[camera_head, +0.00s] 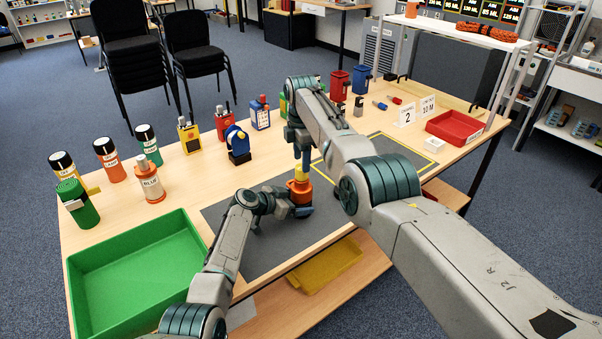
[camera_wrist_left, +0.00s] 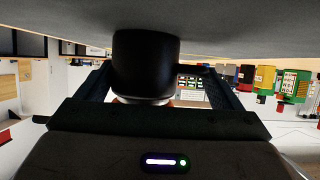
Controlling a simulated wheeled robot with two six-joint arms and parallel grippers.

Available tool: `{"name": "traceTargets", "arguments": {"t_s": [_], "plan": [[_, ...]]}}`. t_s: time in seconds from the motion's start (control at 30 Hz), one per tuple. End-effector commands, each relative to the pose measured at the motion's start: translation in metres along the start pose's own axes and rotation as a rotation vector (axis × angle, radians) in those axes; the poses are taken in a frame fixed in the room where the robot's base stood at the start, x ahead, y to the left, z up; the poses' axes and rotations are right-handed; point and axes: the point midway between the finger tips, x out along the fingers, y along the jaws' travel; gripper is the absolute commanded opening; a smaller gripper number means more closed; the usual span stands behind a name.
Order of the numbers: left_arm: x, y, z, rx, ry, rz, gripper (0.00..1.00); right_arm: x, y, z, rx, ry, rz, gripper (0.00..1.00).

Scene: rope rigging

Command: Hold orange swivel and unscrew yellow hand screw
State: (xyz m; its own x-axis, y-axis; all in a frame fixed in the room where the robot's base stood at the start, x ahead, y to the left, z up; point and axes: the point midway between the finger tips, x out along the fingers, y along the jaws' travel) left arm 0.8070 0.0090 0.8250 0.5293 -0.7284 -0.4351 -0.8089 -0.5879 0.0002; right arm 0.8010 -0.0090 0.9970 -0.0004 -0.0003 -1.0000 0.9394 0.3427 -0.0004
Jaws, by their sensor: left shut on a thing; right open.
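The orange swivel (camera_head: 299,189) stands upright on the dark grey mat near the table's front edge. The yellow hand screw (camera_head: 300,173) sits on top of it. My left gripper (camera_head: 297,208) is shut on the swivel low down, coming from the front left. In the left wrist view a dark cylindrical body (camera_wrist_left: 145,62) lies between the fingers, with a small orange patch past it. My right gripper (camera_head: 302,162) is open and points down just above or around the yellow screw. Its fingertips are partly hidden, so I cannot tell whether they touch it.
A green tray (camera_head: 180,221) stands at the front left and a red tray (camera_head: 455,127) at the right. Labelled cans, such as the orange one (camera_head: 149,184), stand at the left. A blue device (camera_head: 237,146) and several small rigging parts line the back.

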Motion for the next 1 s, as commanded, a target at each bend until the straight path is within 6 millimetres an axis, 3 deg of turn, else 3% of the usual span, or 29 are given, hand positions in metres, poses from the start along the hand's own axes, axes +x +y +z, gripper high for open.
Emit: {"name": "traceTargets", "arguments": {"t_s": [0.2,0.63,0.77,1.0], "plan": [[0.0,0.0,0.0,0.0,0.0,0.0,0.6,-0.014,0.0,0.0,0.0,0.0,0.0,0.49],[0.0,0.0,0.0,0.0,0.0,0.0,0.6,-0.016,0.0,0.0,0.035,0.0,0.0,0.49],[0.0,0.0,0.0,0.0,0.0,0.0,0.6,-0.017,0.0,0.0,0.168,0.0,0.001,0.49],[0.0,0.0,0.0,0.0,0.0,0.0,0.6,-0.022,0.0,0.0,0.561,0.0,0.001,0.49]]}}
